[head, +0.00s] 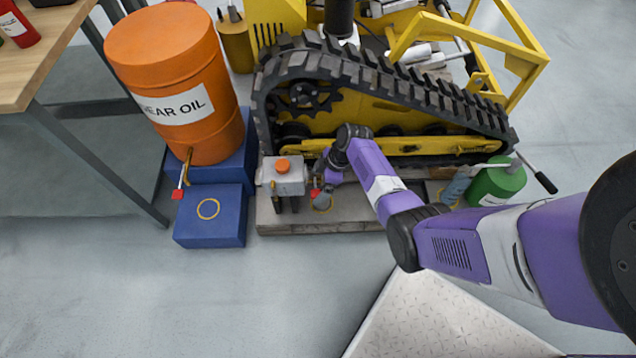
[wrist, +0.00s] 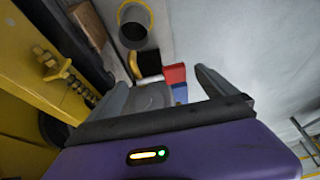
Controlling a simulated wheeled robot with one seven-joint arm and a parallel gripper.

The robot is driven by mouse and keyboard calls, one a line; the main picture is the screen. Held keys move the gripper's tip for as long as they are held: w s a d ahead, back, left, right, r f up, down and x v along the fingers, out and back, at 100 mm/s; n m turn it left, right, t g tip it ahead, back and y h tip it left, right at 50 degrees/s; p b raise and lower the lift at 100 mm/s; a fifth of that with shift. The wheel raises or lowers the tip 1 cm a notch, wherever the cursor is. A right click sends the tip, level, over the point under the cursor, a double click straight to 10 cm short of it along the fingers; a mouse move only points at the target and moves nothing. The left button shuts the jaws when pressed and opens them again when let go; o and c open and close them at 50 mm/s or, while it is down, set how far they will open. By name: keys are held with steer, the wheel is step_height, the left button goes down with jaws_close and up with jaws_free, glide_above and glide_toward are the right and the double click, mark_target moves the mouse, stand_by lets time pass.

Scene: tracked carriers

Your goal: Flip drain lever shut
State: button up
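A grey box with an orange cap (head: 283,176) stands at the left end of the pallet, beside the tracked carrier. A small red lever end (head: 315,193) shows at its right side, by my gripper (head: 322,178). In the wrist view the red piece (wrist: 175,75) lies between the fingers of my gripper (wrist: 163,80), nearer the right finger. A grey surface is also between them. The fingers are apart, and I see no grip on the red piece. The lever's pivot and exact angle are hidden. Another red-tipped tap (head: 178,193) hangs on the orange gear oil drum (head: 172,80).
The yellow tracked carrier (head: 400,105) stands just behind my gripper. A dark cup with a yellow rim (wrist: 135,22) is ahead in the wrist view. Blue blocks (head: 210,230) stand left and a green can (head: 497,182) right.

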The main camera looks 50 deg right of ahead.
steer(key=shift+r, duration=0.1)
steer(key=p+v, duration=0.2)
steer(key=v, duration=0.5)
steer(key=shift+d+r+p, duration=0.15)
steer(key=shift+r+p, duration=0.1)
steer(key=shift+p, duration=0.15)
steer(key=shift+s, duration=0.1)
